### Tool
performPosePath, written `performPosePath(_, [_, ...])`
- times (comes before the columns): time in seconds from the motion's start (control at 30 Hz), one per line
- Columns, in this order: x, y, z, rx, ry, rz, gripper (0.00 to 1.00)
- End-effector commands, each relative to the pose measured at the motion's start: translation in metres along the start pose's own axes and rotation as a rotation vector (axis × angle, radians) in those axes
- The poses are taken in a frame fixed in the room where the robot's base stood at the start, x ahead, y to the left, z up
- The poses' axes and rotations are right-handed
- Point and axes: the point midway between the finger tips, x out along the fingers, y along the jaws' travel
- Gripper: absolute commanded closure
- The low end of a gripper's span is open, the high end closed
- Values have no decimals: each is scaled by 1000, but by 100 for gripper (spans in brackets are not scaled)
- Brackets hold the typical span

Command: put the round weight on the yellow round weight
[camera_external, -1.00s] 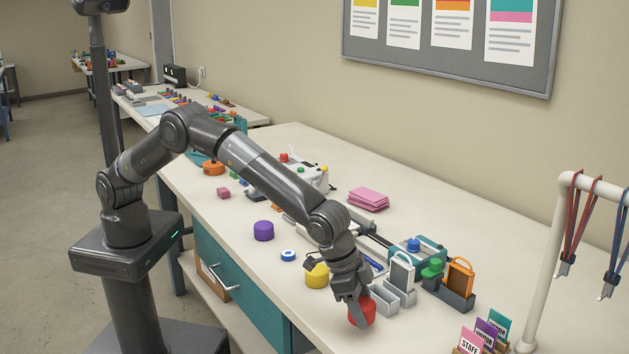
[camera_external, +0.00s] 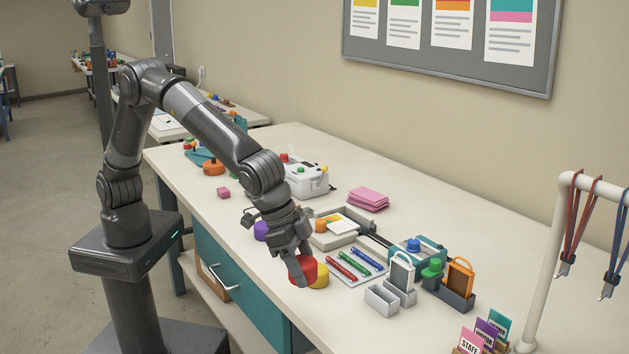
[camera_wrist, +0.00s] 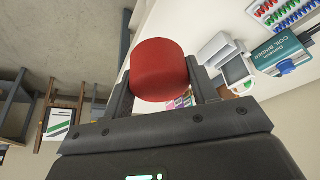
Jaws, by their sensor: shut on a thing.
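My gripper (camera_external: 301,272) is shut on a red round weight (camera_external: 306,264). In the wrist view the red round weight (camera_wrist: 160,69) sits between the two fingers of my gripper (camera_wrist: 160,85). The yellow round weight (camera_external: 320,276) stands on the table, just right of the red one in the external view and partly hidden behind it. I cannot tell from this angle how high the red weight is above the table, or whether the two touch. The yellow weight does not show in the wrist view.
A purple round weight (camera_external: 261,231) stands left of my gripper, partly hidden. A tray with coloured coils (camera_external: 353,266), grey holders (camera_external: 383,298) and a teal coil binder (camera_external: 417,248) lie to the right.

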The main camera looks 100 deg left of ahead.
Motion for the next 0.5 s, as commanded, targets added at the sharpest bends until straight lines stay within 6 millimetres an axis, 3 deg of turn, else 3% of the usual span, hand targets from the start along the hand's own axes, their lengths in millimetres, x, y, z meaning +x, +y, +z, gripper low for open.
performPosePath(0.2, [-35, -49, 34, -34, 2, -12, 80])
performPosePath(0.5, [-56, -84, 68, -54, 2, -21, 80])
